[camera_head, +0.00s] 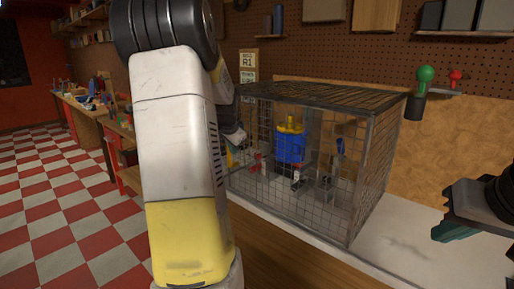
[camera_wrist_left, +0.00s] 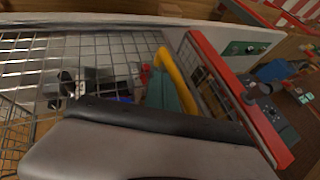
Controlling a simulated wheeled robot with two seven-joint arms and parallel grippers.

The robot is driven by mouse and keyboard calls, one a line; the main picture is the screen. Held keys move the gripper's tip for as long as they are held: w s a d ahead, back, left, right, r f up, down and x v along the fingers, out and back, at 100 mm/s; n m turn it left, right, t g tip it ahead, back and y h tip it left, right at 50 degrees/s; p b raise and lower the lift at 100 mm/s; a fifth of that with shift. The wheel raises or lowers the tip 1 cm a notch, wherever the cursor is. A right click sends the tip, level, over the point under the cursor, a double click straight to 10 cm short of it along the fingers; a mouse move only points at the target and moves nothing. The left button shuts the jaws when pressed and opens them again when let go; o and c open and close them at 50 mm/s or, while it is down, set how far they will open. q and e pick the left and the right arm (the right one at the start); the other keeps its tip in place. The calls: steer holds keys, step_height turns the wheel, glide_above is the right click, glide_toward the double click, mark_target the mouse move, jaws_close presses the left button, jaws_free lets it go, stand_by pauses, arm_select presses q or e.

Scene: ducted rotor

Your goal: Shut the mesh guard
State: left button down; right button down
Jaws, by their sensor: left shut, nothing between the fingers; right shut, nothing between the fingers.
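The dark wire cage (camera_head: 308,100) stands on the bench in the head view, with a blue and yellow unit (camera_head: 291,146) inside. The mesh guard with a red frame (camera_wrist_left: 240,98) shows in the left wrist view, at an angle to the cage mesh; its exact opening cannot be told. A yellow handle bar (camera_wrist_left: 176,75) lies beside it. My left gripper (camera_wrist_left: 168,95), with teal fingers, is shut and empty close to the yellow bar; whether they touch is unclear. My left arm hides most of that side in the head view. My right gripper (camera_head: 450,229) is shut and empty, right of the cage.
A green knob (camera_head: 425,74) and a red knob (camera_head: 455,75) are at the back right. The bench top (camera_head: 400,245) between the cage and my right gripper is clear.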

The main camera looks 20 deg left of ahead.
arm_select(q)
steer(key=shift+w+a, duration=0.3)
steer(key=shift+a, duration=0.1)
steer(key=w+a, duration=0.3)
steer(key=a, duration=0.6)
steer(key=shift+a, duration=0.35)
steer(key=shift+r, duration=0.1)
